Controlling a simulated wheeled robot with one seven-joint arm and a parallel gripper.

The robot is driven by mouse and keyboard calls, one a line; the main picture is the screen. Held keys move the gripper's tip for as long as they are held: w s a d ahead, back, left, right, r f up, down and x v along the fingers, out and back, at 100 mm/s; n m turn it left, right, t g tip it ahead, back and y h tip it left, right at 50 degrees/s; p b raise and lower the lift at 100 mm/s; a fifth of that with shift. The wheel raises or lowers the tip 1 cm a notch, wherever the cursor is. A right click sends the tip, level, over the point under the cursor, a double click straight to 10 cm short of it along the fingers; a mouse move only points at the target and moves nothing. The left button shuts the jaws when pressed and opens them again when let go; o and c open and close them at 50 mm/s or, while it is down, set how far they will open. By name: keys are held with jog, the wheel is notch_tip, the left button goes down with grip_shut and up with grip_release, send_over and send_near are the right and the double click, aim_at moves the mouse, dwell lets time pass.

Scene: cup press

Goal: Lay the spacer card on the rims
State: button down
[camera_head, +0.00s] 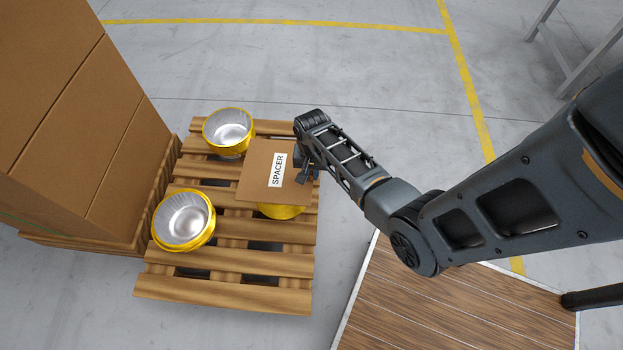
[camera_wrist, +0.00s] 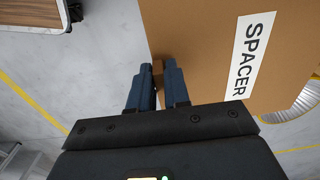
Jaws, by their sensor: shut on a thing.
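The brown spacer card (camera_head: 257,172) with a white SPACER label is held out over the right side of the pallet in the head view. My gripper (camera_head: 308,170) is shut on the card's right edge. In the wrist view the card (camera_wrist: 205,60) fills the upper right, with the gripper fingers (camera_wrist: 157,85) at its edge. A yellow cup (camera_head: 281,211) with its rim hidden is partly under the card. Two more yellow cups with silvery insides stand open, one at the back (camera_head: 229,132) and one at the front left (camera_head: 184,220). I cannot tell whether the card touches a rim.
The cups stand on a slatted wooden pallet (camera_head: 225,292). Tall cardboard boxes (camera_head: 110,160) on another pallet rise close on the left. A wood-topped surface (camera_head: 450,310) is at the lower right. The grey floor behind the pallet is clear.

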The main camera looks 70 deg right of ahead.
aim_at(312, 179)
notch_tip(312, 179, down, 4)
jog(key=shift+r+b, duration=0.1)
jog(key=shift+b, duration=0.55)
jog(key=c, duration=1.1)
grip_release()
